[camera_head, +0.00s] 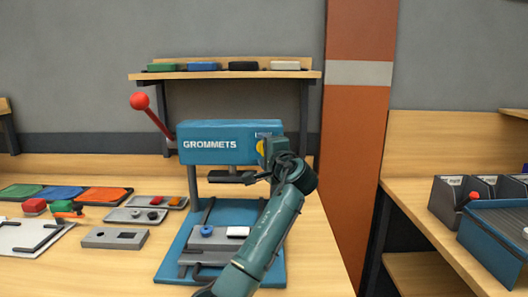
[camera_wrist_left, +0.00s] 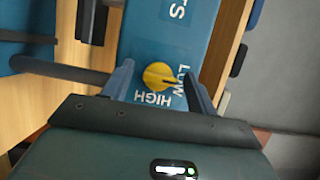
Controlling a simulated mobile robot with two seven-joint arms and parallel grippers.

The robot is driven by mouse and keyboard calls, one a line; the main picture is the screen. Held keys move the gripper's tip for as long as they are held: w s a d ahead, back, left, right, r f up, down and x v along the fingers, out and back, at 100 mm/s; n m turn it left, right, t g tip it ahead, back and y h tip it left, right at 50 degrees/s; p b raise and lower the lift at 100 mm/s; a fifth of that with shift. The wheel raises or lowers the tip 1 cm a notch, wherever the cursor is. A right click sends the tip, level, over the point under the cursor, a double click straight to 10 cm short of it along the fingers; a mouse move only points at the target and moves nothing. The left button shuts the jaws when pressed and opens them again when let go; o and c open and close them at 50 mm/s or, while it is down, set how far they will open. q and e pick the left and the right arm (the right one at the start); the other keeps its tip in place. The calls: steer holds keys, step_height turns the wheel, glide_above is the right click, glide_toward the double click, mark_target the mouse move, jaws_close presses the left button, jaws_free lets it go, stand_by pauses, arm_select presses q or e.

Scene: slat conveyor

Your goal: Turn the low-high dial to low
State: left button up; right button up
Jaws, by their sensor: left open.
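The blue grommet press (camera_head: 218,142) stands on the workbench. Its low-high dial is a round yellow knob (camera_wrist_left: 158,75) on the blue face, with LOW and HIGH printed beside it in the left wrist view. In the head view only a yellow sliver of the dial (camera_head: 261,147) shows beside my gripper. My left gripper (camera_head: 266,152) is at the right end of the press head. In the left wrist view its open fingers (camera_wrist_left: 158,80) stand on either side of the dial; I cannot tell whether they touch it. The dial's exact setting is unclear. My right gripper is out of view.
A red-knobbed lever (camera_head: 140,101) sticks up at the press's left. A shelf (camera_head: 225,75) with small blocks is behind. Trays and mats (camera_head: 103,194) lie on the bench at left. An orange post (camera_head: 358,130) and bins (camera_head: 495,240) are at right.

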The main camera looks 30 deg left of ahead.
arm_select(q)
steer(key=b+v, duration=0.1)
steer(key=v, duration=1.2)
